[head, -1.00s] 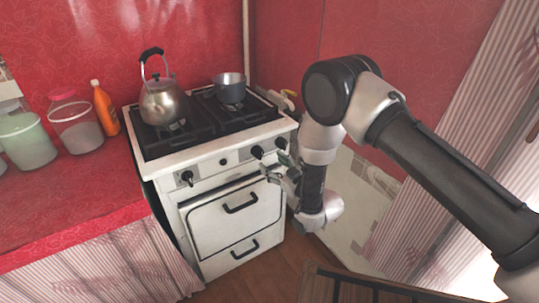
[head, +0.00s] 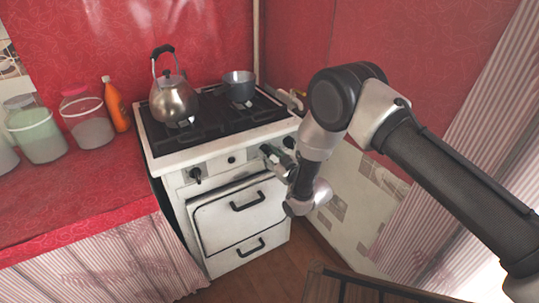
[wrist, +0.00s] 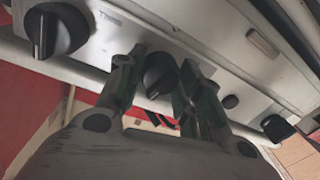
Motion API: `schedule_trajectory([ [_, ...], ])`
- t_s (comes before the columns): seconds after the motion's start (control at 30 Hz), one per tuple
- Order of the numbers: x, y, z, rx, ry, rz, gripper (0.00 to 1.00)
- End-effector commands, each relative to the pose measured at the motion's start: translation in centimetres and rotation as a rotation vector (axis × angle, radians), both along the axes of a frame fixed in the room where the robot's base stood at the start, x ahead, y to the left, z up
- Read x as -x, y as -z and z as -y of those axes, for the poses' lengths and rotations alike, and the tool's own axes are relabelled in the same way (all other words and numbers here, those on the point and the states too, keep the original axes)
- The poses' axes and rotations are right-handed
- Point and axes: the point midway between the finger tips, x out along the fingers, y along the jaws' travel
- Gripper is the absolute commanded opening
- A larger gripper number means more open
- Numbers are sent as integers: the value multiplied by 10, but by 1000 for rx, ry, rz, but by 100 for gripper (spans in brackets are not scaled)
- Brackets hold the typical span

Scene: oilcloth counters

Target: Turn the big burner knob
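The white stove (head: 222,151) has a row of black knobs on its front panel. My gripper (head: 272,155) is at the right part of this panel and partly covers a knob there. In the wrist view, my gripper (wrist: 160,78) has its two fingers apart, on either side of a black burner knob (wrist: 158,72). Narrow gaps seem to show beside the knob; contact cannot be told. Another black knob (wrist: 56,31) is left of the fingers in the wrist view and shows at the right end in the head view (head: 289,142). No label tells which knob is the big burner's.
A small round knob (wrist: 230,101) and a farther black knob (wrist: 277,127) lie right of the fingers. The oven door handle (head: 248,202) sticks out below. A kettle (head: 173,100) and a pot (head: 239,86) stand on the stove top. The wall is close on the right.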

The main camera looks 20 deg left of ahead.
Motion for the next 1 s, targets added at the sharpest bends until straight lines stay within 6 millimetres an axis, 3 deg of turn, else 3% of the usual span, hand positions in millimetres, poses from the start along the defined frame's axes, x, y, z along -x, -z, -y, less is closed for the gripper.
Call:
schedule_trajectory([
  [0.37,0,0,0,-29,0,-34,12],
  [1.0,0,2,0,-282,1,-332,12],
])
